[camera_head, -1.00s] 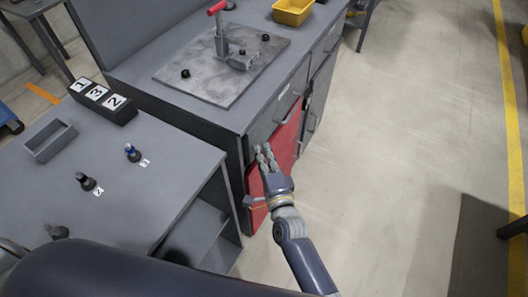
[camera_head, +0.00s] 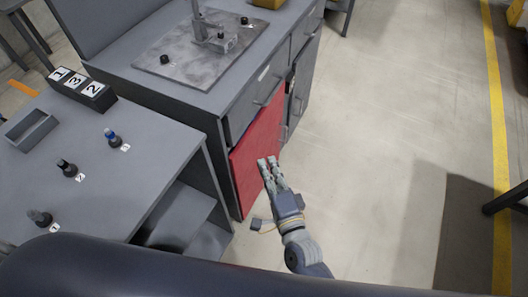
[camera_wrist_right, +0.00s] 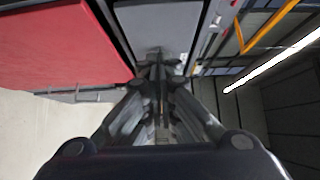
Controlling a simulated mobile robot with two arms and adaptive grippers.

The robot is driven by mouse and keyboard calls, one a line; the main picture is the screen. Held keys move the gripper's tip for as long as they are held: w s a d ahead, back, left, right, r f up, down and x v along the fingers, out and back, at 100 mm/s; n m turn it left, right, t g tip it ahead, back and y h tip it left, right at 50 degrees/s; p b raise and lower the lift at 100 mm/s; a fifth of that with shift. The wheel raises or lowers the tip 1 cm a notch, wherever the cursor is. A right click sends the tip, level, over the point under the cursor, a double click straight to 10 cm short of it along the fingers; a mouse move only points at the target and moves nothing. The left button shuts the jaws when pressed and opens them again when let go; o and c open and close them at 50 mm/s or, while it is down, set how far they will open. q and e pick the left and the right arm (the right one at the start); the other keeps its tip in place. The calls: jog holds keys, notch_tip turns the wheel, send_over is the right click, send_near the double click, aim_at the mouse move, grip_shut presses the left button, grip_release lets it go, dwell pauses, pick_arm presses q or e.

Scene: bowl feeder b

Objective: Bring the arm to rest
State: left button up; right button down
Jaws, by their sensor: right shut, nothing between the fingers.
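My right gripper (camera_head: 267,160) is in the lower middle of the head view, in front of the red cabinet door (camera_head: 258,150). Its fingers are together with nothing between them. In the right wrist view the closed fingers (camera_wrist_right: 160,75) point ahead, and the red door (camera_wrist_right: 60,45) fills the upper left. The gripper appears apart from the door, but the exact gap is hard to tell. My left gripper is not in view.
A grey workbench (camera_head: 120,68) with a metal plate (camera_head: 190,65) stands behind. Open floor (camera_head: 390,120) lies to the right.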

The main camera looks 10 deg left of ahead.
jog(key=shift+s, duration=0.2)
jog(key=s+d+f+n+g+h, duration=0.1)
jog(key=s+d+f+n+g, duration=0.2)
jog(key=f, duration=0.7)
jog(key=s+d+f+n+g+h, duration=0.2)
jog(key=s+d+f, duration=0.25)
jog(key=f, duration=0.55)
jog(key=s+d+f+n+g+h, duration=0.1)
jog(key=s+d+f+n+g, duration=0.2)
jog(key=f, duration=0.7)
jog(key=s+d+f+n+g+h, duration=0.1)
jog(key=s+d+f+n+g, duration=0.1)
jog(key=s+d+f, duration=0.3)
jog(key=s+d+f+n+g+h, duration=0.1)
jog(key=s+d+f, duration=0.5)
jog(key=s, duration=0.6)
jog(key=s+d+f+n+g+h, duration=0.2)
jog(key=s+d+f+n+g, duration=0.2)
jog(key=s, duration=0.4)
jog(key=d+f, duration=0.1)
jog(key=d, duration=0.1)
jog(key=shift+s+d+f, duration=0.2)
jog(key=shift+s+d, duration=0.1)
jog(key=shift+d, duration=0.1)
